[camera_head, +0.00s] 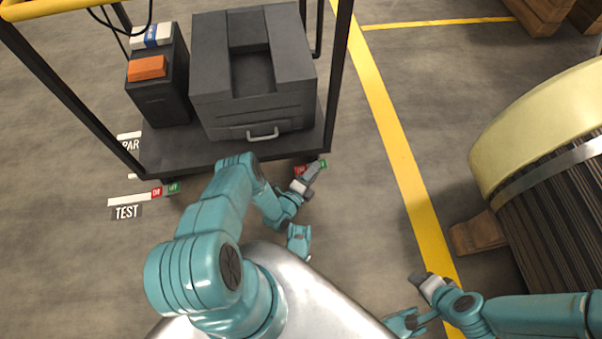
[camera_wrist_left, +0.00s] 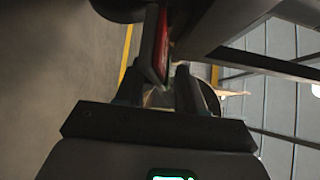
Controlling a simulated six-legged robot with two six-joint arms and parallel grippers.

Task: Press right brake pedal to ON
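The right brake pedal shows as a red patch (camera_head: 299,170) and a green patch (camera_head: 323,163) at the cart's lower right corner. My left gripper (camera_head: 309,179) is right at this pedal and partly covers it. In the left wrist view, the fingers of my left gripper (camera_wrist_left: 158,82) stand apart, with the pedal's red face (camera_wrist_left: 161,42) just ahead of the gap; I cannot tell if they touch it. The left pedal (camera_head: 165,189), also red and green, is at the cart's left corner by the TEST label. My right gripper (camera_head: 427,283) is off to the right, away from the cart.
The cart's dark deck (camera_head: 180,152) carries a grey case (camera_head: 285,95) and a black box (camera_head: 162,100). Dark cart posts rise on both sides. A large cable-drum-like rotor (camera_head: 545,150) stands at the right.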

